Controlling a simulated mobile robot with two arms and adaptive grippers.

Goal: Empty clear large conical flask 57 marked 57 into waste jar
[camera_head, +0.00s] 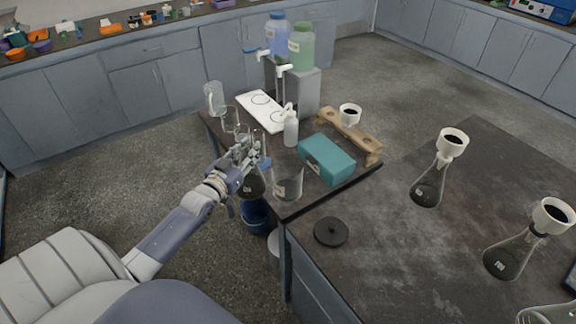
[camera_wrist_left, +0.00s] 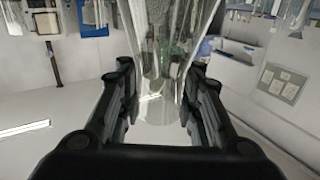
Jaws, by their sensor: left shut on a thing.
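My left gripper (camera_head: 254,150) is shut on a clear conical flask (camera_head: 252,187), whose labelled lower body with dark contents shows below the fingers in the head view. In the left wrist view the clear glass of the flask (camera_wrist_left: 165,45) stands between the two black fingers (camera_wrist_left: 160,105). The number on its label is too small to read. A clear, wide glass jar (camera_head: 288,184) with a pale label stands just right of the flask at the table corner; I take it as the waste jar. Whether flask and jar touch, I cannot tell. My right gripper is out of view.
A black round lid (camera_head: 331,231) lies on the dark bench. Two flasks with white funnels (camera_head: 428,185) (camera_head: 510,252) stand at right. A teal box (camera_head: 327,159), white bottle (camera_head: 291,128) and wooden rack (camera_head: 350,135) stand behind the jar. A blue bin (camera_head: 257,216) is below.

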